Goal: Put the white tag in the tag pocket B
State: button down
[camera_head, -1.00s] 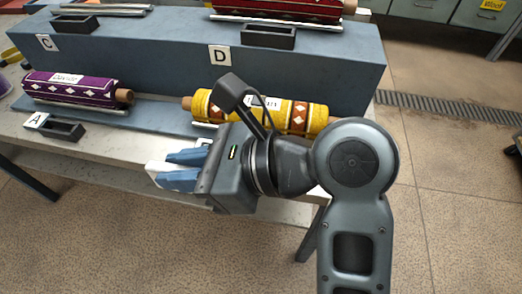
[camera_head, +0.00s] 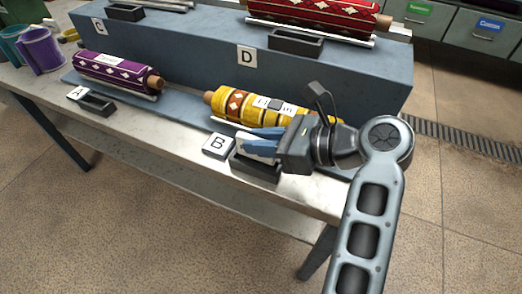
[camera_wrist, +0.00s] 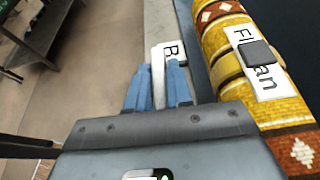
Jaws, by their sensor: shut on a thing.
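My gripper (camera_head: 258,142) is shut on the white tag (camera_head: 260,150), which shows as a pale strip between the blue fingers. In the wrist view the white tag (camera_wrist: 158,72) sticks out past the fingertips. Tag pocket B (camera_head: 252,167) is a dark open tray at the table's front edge, just right of its white B label (camera_head: 218,145). The fingers and tag are over the pocket in the head view and partly hide it. I cannot tell whether the tag's lower edge is inside it or above it.
A yellow patterned rug roll (camera_head: 240,104) lies just behind pocket B, close to my gripper. Pocket A (camera_head: 98,104) stands to the left before a purple roll (camera_head: 115,72). Pocket D (camera_head: 296,42) is on the blue raised step (camera_head: 330,78) behind.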

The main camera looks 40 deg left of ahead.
aim_at(238, 151)
jog(key=shift+f, duration=1.6)
jog(key=shift+f, duration=0.1)
jog(key=c, duration=1)
grip_release()
jog(key=v, duration=1.2)
